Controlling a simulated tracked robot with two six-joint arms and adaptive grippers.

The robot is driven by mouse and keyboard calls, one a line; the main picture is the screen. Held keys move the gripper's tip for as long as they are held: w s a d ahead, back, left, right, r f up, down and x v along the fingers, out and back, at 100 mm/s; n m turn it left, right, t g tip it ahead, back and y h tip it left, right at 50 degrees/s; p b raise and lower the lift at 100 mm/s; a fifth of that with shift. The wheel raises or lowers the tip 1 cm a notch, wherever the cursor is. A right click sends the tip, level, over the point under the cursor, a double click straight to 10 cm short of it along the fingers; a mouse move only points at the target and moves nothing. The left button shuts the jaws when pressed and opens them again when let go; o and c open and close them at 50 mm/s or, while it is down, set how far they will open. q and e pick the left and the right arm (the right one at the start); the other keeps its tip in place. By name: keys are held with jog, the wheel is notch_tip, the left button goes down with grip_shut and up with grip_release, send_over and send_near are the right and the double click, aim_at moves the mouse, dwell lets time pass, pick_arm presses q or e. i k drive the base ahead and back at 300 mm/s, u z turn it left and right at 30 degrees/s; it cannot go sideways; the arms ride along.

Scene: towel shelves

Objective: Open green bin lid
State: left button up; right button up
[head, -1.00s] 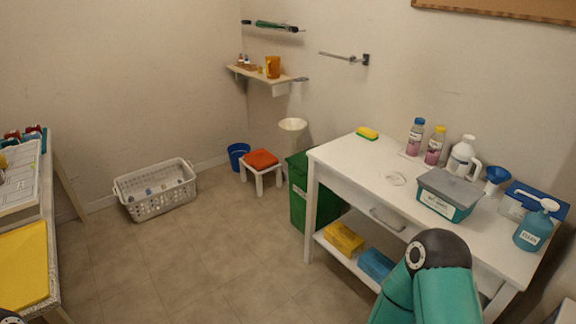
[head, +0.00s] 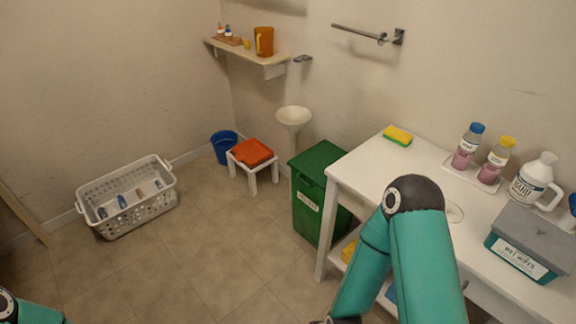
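The green bin (head: 307,207) stands on the floor at the left end of the white table, partly hidden behind the table leg. Its green lid (head: 318,160) is down, and a white label shows on its front. My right arm, teal with a dark joint, rises in front of the table; a small dark part at its lower end reaches the bottom edge, and its gripper fingers cannot be made out. Only a bit of my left arm shows at the bottom left corner, without its gripper.
The white table (head: 372,170) holds a sponge (head: 397,136), bottles and a grey-lidded box (head: 530,240). Left of the bin are a small stool with red cloth (head: 252,153), a blue bucket (head: 223,147) and a white basket (head: 128,200). The tiled floor (head: 200,260) in front is clear.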

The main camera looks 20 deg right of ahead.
aim_at(311, 164)
jog(key=i, duration=1.1)
